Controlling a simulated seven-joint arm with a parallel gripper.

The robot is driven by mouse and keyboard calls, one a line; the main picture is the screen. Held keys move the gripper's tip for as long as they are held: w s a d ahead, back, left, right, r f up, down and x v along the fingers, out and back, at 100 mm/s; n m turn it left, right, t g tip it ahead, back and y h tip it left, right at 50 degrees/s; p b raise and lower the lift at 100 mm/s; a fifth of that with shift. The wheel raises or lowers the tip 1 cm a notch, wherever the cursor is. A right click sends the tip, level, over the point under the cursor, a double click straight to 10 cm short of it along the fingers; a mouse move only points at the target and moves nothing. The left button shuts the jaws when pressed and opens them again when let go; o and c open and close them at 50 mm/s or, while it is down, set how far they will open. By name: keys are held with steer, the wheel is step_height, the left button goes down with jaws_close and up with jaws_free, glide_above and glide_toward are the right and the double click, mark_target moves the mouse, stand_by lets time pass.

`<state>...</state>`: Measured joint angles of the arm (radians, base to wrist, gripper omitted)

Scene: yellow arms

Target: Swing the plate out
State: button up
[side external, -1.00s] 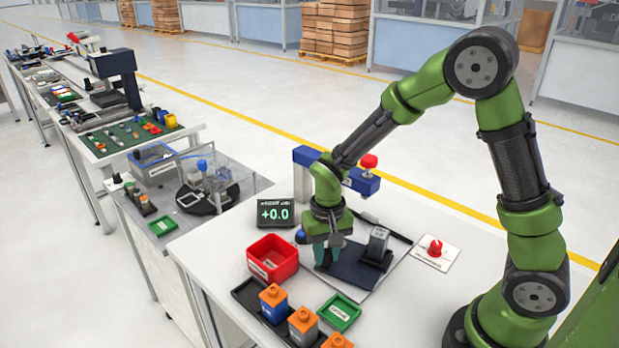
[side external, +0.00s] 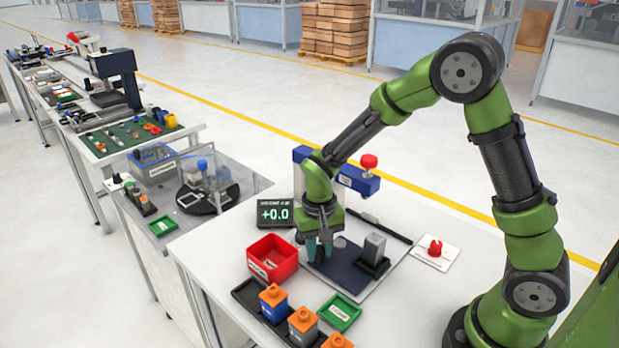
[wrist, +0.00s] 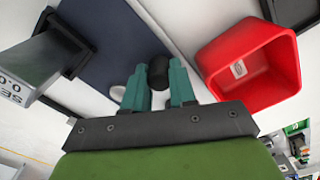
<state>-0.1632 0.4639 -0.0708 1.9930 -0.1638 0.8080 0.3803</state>
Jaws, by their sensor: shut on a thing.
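The dark blue plate (side external: 343,276) lies over a light grey base on the white table, and it also shows in the wrist view (wrist: 108,35). A black knob (wrist: 158,72) is at the plate's edge, between the teal fingers of my gripper (wrist: 159,86). In the side view my gripper (side external: 319,254) points down at the plate's left end and hides the knob. It is shut on the knob. A grey block (side external: 374,248) stands upright in a dark holder on the right part of the plate; the wrist view shows the block (wrist: 35,65) with printed marks.
A red bin (side external: 272,259) stands close left of my gripper. A display (side external: 275,213) reading +0.0 and a blue bracket with a red knob (side external: 369,161) stand behind. Orange-topped blocks (side external: 273,303), a green tray (side external: 340,313) and a red dial (side external: 435,247) are around the base.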

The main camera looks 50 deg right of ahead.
steer(key=o, duration=0.6)
steer(key=shift+w+a+r, duration=0.1)
steer(key=shift+w+a, duration=0.05)
steer(key=shift+w, duration=0.05)
steer(key=shift+c, duration=0.2)
steer(key=shift+r, duration=3.75)
